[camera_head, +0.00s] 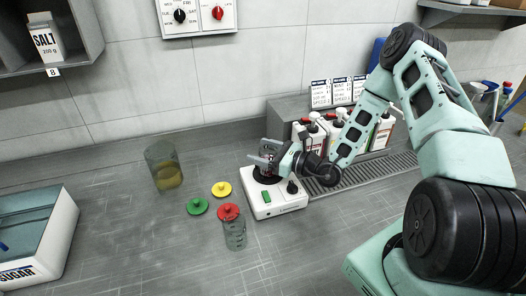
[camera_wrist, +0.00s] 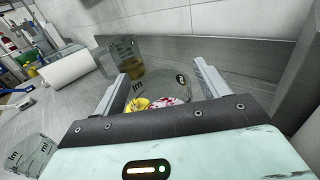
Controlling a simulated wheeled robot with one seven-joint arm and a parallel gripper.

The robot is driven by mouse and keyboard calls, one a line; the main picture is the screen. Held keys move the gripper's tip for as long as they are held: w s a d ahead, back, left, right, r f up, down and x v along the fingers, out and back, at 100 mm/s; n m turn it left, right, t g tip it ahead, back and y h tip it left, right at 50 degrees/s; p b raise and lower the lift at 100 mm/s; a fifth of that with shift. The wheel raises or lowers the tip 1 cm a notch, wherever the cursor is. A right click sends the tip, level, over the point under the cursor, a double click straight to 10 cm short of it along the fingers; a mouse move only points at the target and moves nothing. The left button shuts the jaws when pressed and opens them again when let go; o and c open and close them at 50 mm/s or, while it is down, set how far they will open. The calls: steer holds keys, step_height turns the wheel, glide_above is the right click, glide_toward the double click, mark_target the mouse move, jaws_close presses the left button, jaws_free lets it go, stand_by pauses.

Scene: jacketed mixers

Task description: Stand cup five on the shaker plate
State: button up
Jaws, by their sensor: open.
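The shaker (camera_head: 275,198) is a white box with a black round plate (camera_head: 262,178) on top, a green button and a black knob. My gripper (camera_head: 268,155) is over this plate, tilted sideways. In the wrist view my gripper (camera_wrist: 162,82) is open, its two fingers spread on either side of a clear cup (camera_wrist: 160,75) with dark markings. Yellow and red-white patches show in or through that cup; I cannot tell which. The cup's base is hidden, so its contact with the plate is unclear. Another clear cup (camera_head: 235,238) stands on the bench in front of the shaker; its number is unreadable.
Green (camera_head: 197,206), yellow (camera_head: 221,188) and red (camera_head: 228,211) lids are left of the shaker. A beaker with yellow liquid (camera_head: 163,166) stands further left. Several bottles (camera_head: 330,132) and a grated channel (camera_head: 372,170) are to the right. A sugar bin (camera_head: 50,240) is at far left.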

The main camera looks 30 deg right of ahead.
steer(key=shift+r, duration=0.25)
steer(key=b+v, duration=0.3)
steer(key=v, duration=0.8)
steer(key=shift+s+f, duration=0.1)
steer(key=shift+f, duration=0.05)
steer(key=shift+s+d, duration=0.1)
steer(key=shift+s, duration=0.1)
steer(key=s+a+r+n+g+y, duration=0.3)
steer(key=s+a+n+g, duration=0.1)
steer(key=a+n+g, duration=0.5)
steer(key=s+a+r+n+g+y, duration=0.2)
steer(key=s+a+r+n+g, duration=0.3)
steer(key=a, duration=0.5)
steer(key=s+a+r+n+h, duration=0.2)
steer(key=s+n+h, duration=0.4)
steer(key=n, duration=0.5)
steer(key=s+a+r+n+g+h, duration=0.1)
steer(key=s+a+r+n+h, duration=0.1)
steer(key=s+a+n+h, duration=0.2)
steer(key=s+n+h, duration=0.3)
steer(key=n+h, duration=0.1)
steer(key=n, duration=0.4)
